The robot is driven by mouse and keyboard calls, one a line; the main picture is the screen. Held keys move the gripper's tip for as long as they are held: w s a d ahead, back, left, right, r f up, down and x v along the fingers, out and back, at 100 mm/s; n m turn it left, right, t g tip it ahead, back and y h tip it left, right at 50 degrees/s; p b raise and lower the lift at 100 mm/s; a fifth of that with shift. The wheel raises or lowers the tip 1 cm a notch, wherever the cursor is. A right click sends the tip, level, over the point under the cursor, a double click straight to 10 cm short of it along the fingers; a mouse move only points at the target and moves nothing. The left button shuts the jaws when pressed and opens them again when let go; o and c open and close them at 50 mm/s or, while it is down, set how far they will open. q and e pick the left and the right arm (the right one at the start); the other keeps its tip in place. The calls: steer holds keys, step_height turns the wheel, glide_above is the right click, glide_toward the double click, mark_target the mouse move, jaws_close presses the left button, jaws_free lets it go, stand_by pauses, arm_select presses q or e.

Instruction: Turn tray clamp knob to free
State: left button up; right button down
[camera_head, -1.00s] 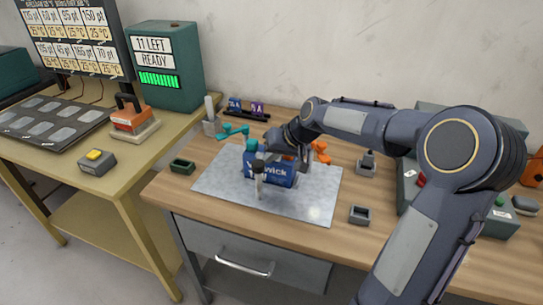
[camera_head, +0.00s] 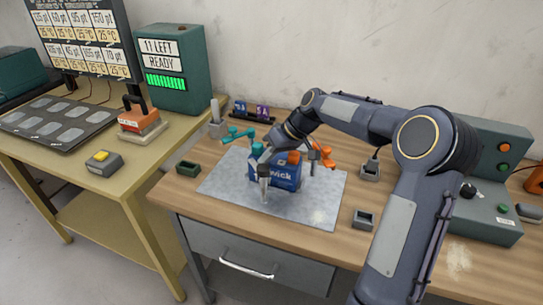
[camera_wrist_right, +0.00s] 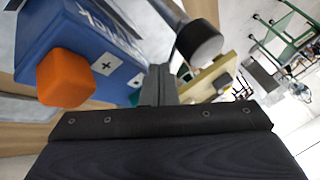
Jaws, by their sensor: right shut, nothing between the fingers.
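A blue battery (camera_head: 287,178) with an orange terminal cap (camera_head: 294,157) stands on a metal tray plate (camera_head: 323,204) on the wooden bench. A grey post (camera_head: 265,188) stands at its front; a second post with a dark top (camera_head: 314,156) stands at its right. My right gripper (camera_head: 266,156) is shut and empty, close above the front post. In the wrist view its fingers (camera_wrist_right: 157,84) are beside the blue battery (camera_wrist_right: 95,50) and near a dark-capped cylindrical knob (camera_wrist_right: 199,44). I cannot tell whether they touch it. My left gripper is out of view.
A control box (camera_head: 490,205) stands at the right, a yellow bench (camera_head: 120,183) at the left.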

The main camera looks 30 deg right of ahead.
mark_target(256, 164)
steer(key=n+g, duration=0.1)
steer(key=a+n+p, duration=0.1)
steer(key=n, duration=0.1)
steer(key=w+n+g+y+p, duration=0.1)
steer(key=shift+a+r+n+g, duration=0.15)
steer(key=shift+a+n+g, duration=0.15)
steer(key=shift+a, duration=0.1)
steer(key=shift+a+n+g+p, duration=0.4)
steer(key=shift+n+g, duration=0.1)
steer(key=shift+n, duration=0.3)
steer(key=shift+a, duration=0.2)
